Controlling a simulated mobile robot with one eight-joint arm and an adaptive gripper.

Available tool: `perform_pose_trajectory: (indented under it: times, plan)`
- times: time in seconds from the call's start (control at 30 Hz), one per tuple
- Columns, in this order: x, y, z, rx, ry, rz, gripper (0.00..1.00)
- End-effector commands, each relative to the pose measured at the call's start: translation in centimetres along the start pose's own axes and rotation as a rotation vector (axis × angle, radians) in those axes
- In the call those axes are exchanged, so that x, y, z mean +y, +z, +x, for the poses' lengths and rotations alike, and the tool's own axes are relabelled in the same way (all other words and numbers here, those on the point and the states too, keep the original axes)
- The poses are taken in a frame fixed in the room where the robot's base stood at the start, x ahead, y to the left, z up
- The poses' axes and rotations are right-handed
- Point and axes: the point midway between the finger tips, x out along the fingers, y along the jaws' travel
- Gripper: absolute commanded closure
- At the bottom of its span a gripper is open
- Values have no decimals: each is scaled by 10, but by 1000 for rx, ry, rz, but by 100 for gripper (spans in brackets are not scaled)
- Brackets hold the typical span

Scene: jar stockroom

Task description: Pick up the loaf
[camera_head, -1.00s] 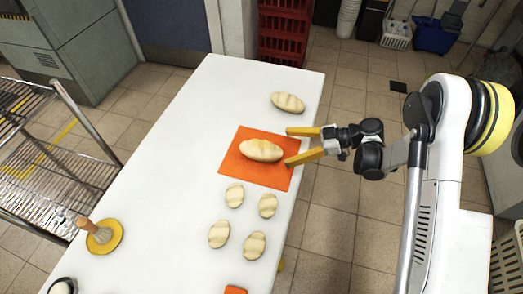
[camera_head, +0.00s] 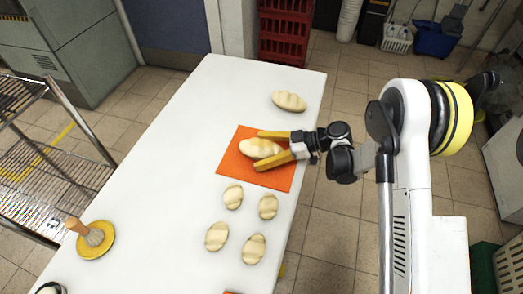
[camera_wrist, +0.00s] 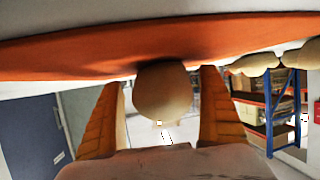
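A pale, scored loaf (camera_head: 258,148) lies on an orange mat (camera_head: 229,164) on the white table. My gripper (camera_head: 258,151) has come in from the right, with one yellow finger on the far side of the loaf and one on the near side. In the wrist view the loaf (camera_wrist: 162,92) sits end-on between the two fingers (camera_wrist: 160,110), with a gap on each side. The gripper is open around it. The loaf rests on the mat.
Another long loaf (camera_head: 289,101) lies at the table's far right. Several small rolls (camera_head: 233,197) lie on the near side of the mat. A brush on a yellow dish (camera_head: 96,241) stands at the left edge. The table's left half (camera_head: 160,170) is mostly clear.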

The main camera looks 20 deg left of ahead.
Motion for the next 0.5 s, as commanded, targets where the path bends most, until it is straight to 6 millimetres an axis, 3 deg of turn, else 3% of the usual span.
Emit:
perform_pose_trajectory:
  times: [0.03, 0.2, 0.5]
  plan:
    - [0, 0, 0, 0, 0, 0, 25]
    - [0, 0, 0, 0, 0, 0, 77]
    - [0, -2, -1, 0, 0, 0, 77]
